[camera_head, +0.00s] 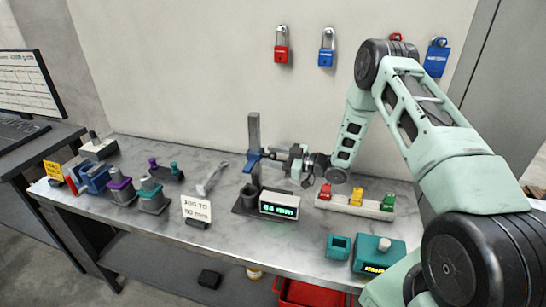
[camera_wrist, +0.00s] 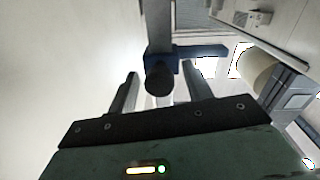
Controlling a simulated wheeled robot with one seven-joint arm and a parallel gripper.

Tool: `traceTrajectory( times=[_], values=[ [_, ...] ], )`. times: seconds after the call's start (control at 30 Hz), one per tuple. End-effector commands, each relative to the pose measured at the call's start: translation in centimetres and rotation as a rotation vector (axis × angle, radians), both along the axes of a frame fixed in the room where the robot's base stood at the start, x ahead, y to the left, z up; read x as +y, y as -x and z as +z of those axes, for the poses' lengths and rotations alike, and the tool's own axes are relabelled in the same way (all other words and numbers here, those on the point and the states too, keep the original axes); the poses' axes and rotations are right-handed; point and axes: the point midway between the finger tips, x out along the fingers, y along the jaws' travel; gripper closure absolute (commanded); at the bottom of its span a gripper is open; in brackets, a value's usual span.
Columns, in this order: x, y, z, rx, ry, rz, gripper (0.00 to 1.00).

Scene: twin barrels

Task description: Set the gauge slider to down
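The gauge has a grey upright post (camera_head: 254,132) on a dark base, with a blue slider (camera_head: 256,158) partway up it. Its display (camera_head: 279,206) reads what looks like 64 mm in green. My gripper (camera_head: 282,155) is at the slider's height, just to its right, pointing at it. In the wrist view, the blue slider (camera_wrist: 188,54) has a round black knob (camera_wrist: 158,79) facing me. My gripper (camera_wrist: 162,82) is open there, one finger on each side of the knob, with visible gaps. Whether the knob lies fully between the fingertips is hard to tell.
A white sign (camera_head: 196,209) stands left of the gauge, near a grey wrench (camera_head: 212,179). A rack with red, yellow and green pieces (camera_head: 354,206) stands to the right. Teal boxes (camera_head: 378,254) sit at front right. Purple and teal-topped blocks (camera_head: 122,192) stand at left.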

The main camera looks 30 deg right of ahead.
Motion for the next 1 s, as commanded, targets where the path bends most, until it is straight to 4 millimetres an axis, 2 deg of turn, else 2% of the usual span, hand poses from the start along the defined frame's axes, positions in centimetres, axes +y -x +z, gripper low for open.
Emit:
traceTrajectory(
  times=[0.17,0.27,0.7,1.0],
  values=[
    [0.0,0.0,0.4,-0.001,0.0,0.0,0.5],
    [0.0,-0.1,1.5,-0.003,0.0,0.0,0.5],
    [0.0,0.0,8.3,-0.003,0.001,-0.001,0.5],
    [0.0,0.0,10.0,0.001,0.001,0.0,0.5]
  ],
)
